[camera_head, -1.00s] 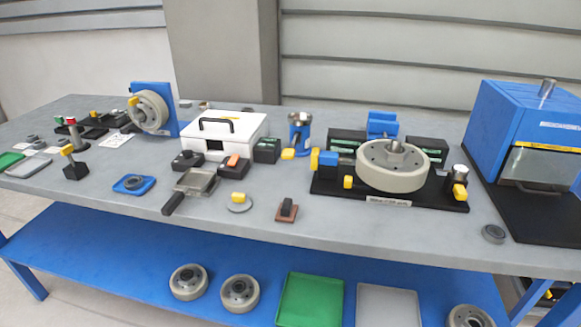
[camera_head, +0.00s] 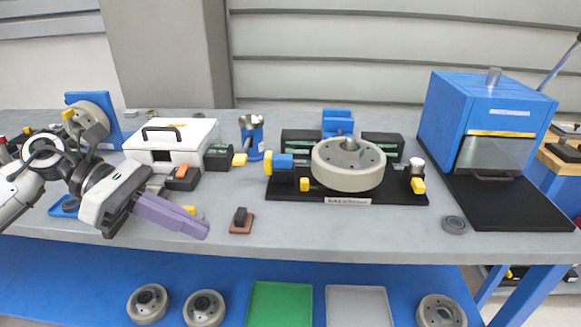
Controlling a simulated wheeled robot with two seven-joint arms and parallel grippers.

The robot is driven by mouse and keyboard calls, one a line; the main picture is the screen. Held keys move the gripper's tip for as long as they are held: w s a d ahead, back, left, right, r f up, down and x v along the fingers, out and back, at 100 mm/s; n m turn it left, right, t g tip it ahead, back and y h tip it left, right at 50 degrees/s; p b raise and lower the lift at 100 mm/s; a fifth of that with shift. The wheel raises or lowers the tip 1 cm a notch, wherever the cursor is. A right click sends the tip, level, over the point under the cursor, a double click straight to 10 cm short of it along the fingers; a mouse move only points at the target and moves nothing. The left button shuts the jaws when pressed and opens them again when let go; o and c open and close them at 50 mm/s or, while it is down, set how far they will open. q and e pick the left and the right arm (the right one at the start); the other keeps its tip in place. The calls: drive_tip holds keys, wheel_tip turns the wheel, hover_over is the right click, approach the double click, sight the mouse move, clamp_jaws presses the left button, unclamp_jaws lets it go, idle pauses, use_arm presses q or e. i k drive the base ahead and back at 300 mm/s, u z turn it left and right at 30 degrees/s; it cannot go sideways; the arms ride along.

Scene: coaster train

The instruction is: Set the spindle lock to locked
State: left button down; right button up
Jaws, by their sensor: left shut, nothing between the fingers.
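The wheel-like disc (camera_head: 348,166) sits on the spindle of a black-based machine (camera_head: 392,195) with a white label on its front edge. A blue block with a yellow knob (camera_head: 277,166) is at its left, and a small yellow tab (camera_head: 304,184) is below it. A yellow lever (camera_head: 418,186) with a pale round cap is at its right. I cannot tell which part is the spindle lock or its setting. My left gripper (camera_head: 205,229) is shut and empty, at the bench's front left, clear of the machine. My right gripper is not in view.
A white lidded box (camera_head: 171,142) stands behind my left arm. A small brown-based block (camera_head: 241,222) lies right of the gripper. A blue cabinet (camera_head: 482,110) stands at the right, with a grey puck (camera_head: 454,224) before it. Bare bench (camera_head: 340,228) lies before the machine.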

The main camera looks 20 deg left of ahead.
sight(305, 186)
drive_tip(key=i, duration=0.85)
